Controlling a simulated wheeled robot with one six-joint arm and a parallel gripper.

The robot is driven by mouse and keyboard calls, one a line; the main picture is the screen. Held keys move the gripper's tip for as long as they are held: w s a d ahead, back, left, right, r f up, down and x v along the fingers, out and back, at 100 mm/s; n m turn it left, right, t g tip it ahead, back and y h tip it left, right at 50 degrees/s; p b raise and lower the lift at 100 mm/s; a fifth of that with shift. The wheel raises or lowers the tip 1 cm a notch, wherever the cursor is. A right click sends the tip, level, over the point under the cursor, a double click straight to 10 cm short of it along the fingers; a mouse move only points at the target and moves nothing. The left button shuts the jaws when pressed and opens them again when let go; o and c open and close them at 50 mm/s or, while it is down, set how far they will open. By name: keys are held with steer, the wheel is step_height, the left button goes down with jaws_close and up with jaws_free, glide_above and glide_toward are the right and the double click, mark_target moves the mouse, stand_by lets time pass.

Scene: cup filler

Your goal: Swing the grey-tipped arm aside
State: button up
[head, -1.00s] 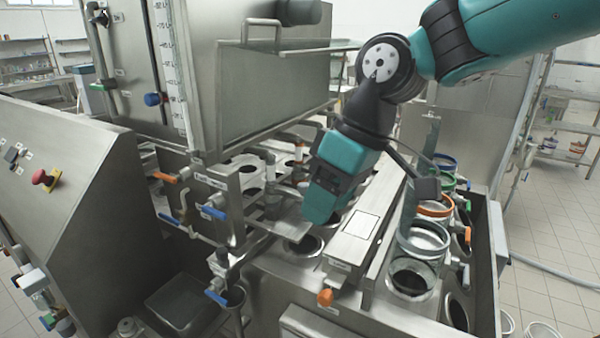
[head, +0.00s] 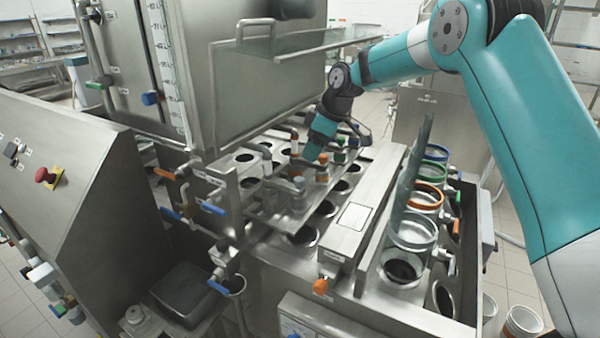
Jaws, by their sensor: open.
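My gripper (head: 311,154) reaches down at the far middle of the machine, over a row of swing arms with coloured tips. Its teal body shows, but the fingers are small and I cannot make out their gap clearly. Just below and left of it, a short upright grey tip (head: 299,185) stands on a flat metal arm; it looks like the grey-tipped arm, though I cannot be sure. Orange-brown (head: 322,167) and green (head: 340,156) tips stand to its right. I cannot tell whether my gripper touches any of them.
A steel tank (head: 250,80) with a clear shelf overhangs the left of the arms. Round holes (head: 303,236) line the deck in front. A raised steel beam (head: 357,215) and a bin of coloured-rim sieves (head: 415,231) lie to the right.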

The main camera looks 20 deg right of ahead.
mark_target(298, 178)
steer(key=p+x, duration=0.3)
steer(key=x, duration=0.7)
steer(key=shift+c, duration=0.4)
jaws_close()
